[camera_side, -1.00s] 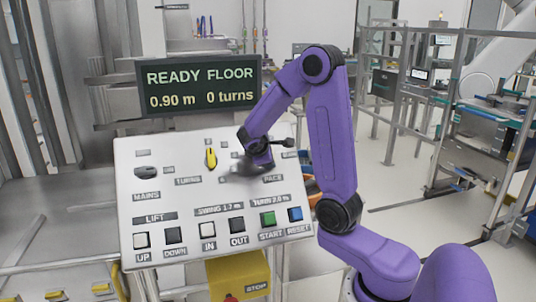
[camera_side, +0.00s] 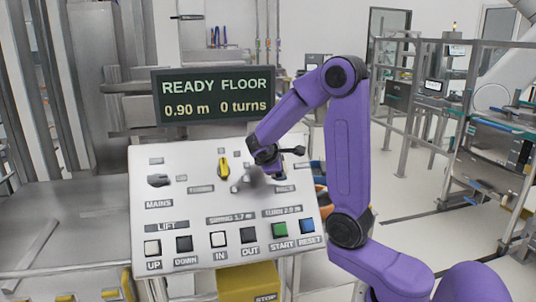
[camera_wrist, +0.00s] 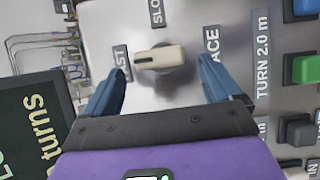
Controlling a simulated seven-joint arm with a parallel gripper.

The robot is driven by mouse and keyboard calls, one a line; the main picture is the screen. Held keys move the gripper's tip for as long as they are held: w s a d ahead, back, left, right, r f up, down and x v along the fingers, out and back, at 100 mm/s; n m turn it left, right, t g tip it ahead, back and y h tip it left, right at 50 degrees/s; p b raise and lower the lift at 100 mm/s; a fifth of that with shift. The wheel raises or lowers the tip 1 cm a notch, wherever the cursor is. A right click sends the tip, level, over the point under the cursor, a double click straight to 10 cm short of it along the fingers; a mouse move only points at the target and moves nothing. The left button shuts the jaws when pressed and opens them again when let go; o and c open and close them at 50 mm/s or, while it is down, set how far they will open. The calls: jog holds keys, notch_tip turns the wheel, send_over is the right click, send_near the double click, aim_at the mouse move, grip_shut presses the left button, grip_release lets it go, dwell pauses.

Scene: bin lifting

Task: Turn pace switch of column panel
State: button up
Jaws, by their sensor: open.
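The pace switch (camera_wrist: 160,58) is a cream bar-shaped knob on a round base, seen in the wrist view. Its long axis lies across the picture, with a dark mark on its left end, towards the FAST label (camera_wrist: 120,64). The SLOW label (camera_wrist: 156,12) is above it and the PACE label (camera_wrist: 212,45) to its right. My gripper (camera_wrist: 162,72) is open, its two blue fingers left and right of the knob, with visible gaps on both sides. In the side view my gripper (camera_side: 268,176) is over the upper right of the column panel (camera_side: 142,222) and hides the knob.
A yellow switch (camera_side: 224,168) sits left of my gripper, and a dark mains switch (camera_side: 160,181) is at the far left. Several push buttons, including green START (camera_side: 279,231), line the lower panel. The display (camera_side: 214,96) behind reads READY FLOOR, 0.90 m, 0 turns.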

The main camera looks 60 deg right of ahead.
jog(key=v, duration=1.4)
jog(key=shift+a+r, duration=0.15)
jog(key=shift+r, duration=0.05)
jog(key=shift+f, duration=0.1)
